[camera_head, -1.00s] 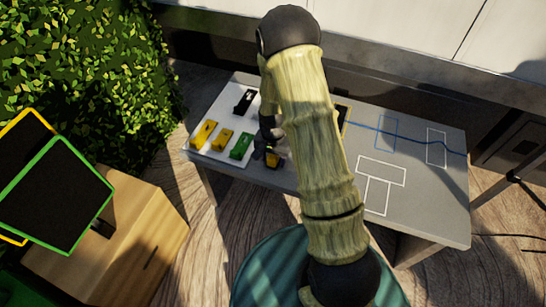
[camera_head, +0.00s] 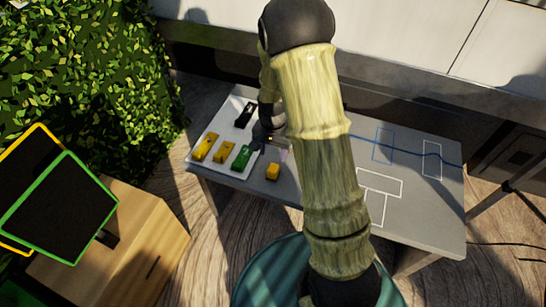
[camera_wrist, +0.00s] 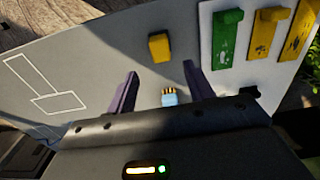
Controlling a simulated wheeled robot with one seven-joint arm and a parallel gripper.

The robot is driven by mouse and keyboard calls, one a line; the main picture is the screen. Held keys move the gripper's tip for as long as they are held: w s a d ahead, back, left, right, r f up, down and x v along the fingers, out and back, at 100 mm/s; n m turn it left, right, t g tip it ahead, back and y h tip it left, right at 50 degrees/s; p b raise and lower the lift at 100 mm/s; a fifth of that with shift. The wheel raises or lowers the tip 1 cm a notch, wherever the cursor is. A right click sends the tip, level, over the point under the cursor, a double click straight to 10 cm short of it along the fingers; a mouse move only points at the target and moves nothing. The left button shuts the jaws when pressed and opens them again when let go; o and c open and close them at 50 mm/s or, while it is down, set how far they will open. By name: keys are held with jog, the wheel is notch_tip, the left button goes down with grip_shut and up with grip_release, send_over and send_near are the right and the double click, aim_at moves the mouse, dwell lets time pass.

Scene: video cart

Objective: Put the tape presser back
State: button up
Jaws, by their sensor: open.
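No piece is labelled, so I cannot tell for certain which one is the tape presser. A small yellow block (camera_head: 273,171) lies alone on the grey table, just right of the white board (camera_head: 207,167). It also shows in the wrist view (camera_wrist: 159,46), beyond my fingertips and touching neither. My gripper (camera_wrist: 161,82) is open, its two dark purple fingers apart. A small light-blue piece with yellow tips (camera_wrist: 170,97) shows between the fingers; I cannot tell whether it touches them. In the head view my arm hides most of the gripper.
The white board holds two yellow pieces (camera_head: 205,147) (camera_head: 224,151), a green piece (camera_head: 241,156) and a black piece (camera_head: 245,114). White outlines (camera_head: 380,183) and a blue cable (camera_head: 400,138) mark the right of the grey table (camera_head: 425,215). A wall stands behind.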

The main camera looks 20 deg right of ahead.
jog(key=shift+r, duration=0.7)
jog(key=shift+r, duration=0.1)
jog(key=s+r+n+t, duration=0.2)
jog(key=s+r+n, duration=0.5)
jog(key=s+r, duration=0.6)
jog(key=shift+s+r+t, duration=0.15)
jog(key=shift+s+t, duration=0.15)
jog(key=shift+s, duration=0.4)
